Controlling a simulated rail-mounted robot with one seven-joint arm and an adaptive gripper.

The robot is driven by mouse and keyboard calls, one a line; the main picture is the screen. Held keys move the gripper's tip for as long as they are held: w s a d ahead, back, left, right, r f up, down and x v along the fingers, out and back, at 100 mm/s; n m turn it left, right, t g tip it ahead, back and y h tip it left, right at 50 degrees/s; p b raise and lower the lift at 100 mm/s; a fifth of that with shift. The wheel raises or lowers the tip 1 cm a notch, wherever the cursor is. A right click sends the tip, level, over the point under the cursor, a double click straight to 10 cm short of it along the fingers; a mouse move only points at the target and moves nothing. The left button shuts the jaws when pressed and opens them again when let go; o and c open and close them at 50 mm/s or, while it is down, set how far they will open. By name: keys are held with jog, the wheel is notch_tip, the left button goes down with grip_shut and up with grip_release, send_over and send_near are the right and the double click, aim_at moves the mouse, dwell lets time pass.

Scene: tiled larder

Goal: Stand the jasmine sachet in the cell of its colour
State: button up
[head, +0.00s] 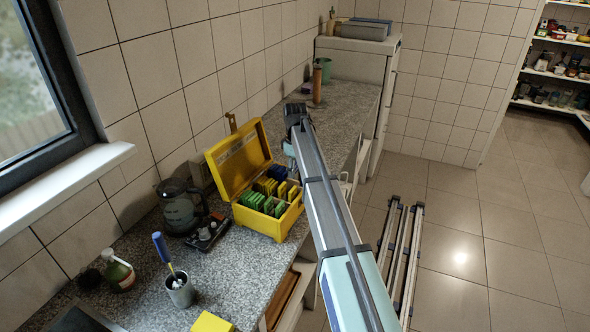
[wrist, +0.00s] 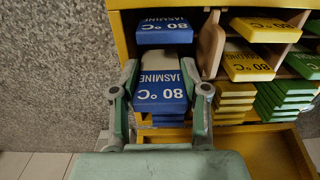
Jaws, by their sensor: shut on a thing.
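My gripper (wrist: 160,82) is shut on a blue jasmine sachet (wrist: 160,98) in the wrist view, one finger on each side of it. The sachet's printed label reads upside down there. The yellow box (head: 272,225) stands open on the counter in the head view; its wall also shows in the wrist view (wrist: 122,42). Another blue jasmine sachet (wrist: 165,31) is in the box just beyond the held one, and more blue edges show below it. I cannot tell whether the held sachet's lower end is inside the blue cell.
Yellow sachets (wrist: 250,66) and green sachets (wrist: 285,100) fill neighbouring cells, beside a wooden divider (wrist: 212,45). The raised lid (head: 238,158) is at the box's back. A glass kettle (head: 178,207) and a cup with a blue-handled tool (head: 180,291) stand nearby.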

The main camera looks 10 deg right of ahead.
jog(key=o, duration=1)
notch_tip(320, 180, up, 12)
dwell(0.3)
